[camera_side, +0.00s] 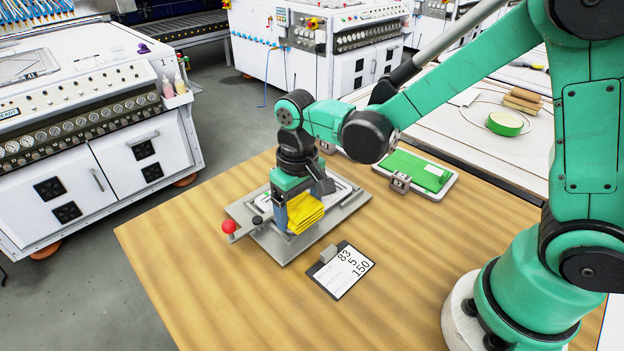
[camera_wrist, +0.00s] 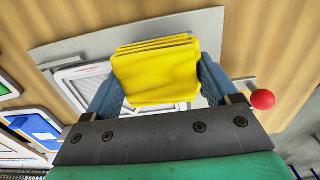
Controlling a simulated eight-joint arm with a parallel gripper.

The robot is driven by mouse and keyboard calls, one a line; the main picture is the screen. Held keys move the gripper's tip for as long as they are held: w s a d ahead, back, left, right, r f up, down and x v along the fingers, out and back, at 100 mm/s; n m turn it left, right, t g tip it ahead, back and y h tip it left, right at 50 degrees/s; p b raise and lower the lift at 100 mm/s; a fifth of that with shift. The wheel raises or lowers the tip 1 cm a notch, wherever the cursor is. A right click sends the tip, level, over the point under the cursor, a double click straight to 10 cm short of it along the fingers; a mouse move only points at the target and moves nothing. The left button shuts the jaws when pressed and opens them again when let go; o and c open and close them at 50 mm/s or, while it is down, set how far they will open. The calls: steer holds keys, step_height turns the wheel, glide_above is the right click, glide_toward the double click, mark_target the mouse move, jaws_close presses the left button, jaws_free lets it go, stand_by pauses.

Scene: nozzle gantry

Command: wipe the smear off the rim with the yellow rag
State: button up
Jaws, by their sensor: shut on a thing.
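My gripper (camera_side: 301,208) is shut on the folded yellow rag (camera_side: 305,214). In the wrist view the yellow rag (camera_wrist: 158,72) sits between the two blue-grey fingers of my gripper (camera_wrist: 158,84). The rag is over a grey metal plate (camera_side: 277,247) that bears a light-rimmed frame (camera_wrist: 72,77). The rag and gripper hide part of the frame. I cannot tell whether the rag touches it.
A red ball knob (camera_side: 228,227) sticks out at the plate's left. A clipboard (camera_side: 342,270) lies in front of the plate. A green-topped frame (camera_side: 417,172) with a numbered tag (camera_side: 400,183) lies behind right. The wooden table (camera_side: 190,290) is bare at front left.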

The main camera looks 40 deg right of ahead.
mark_target(311, 197)
steer(key=shift+f, duration=0.55)
steer(key=shift+d+f, duration=0.15)
steer(key=shift+d, duration=0.15)
steer(key=shift+d+f, duration=0.1)
steer(key=shift+d, duration=5.2)
steer(key=shift+a, duration=5.65)
steer(key=shift+r, duration=4)
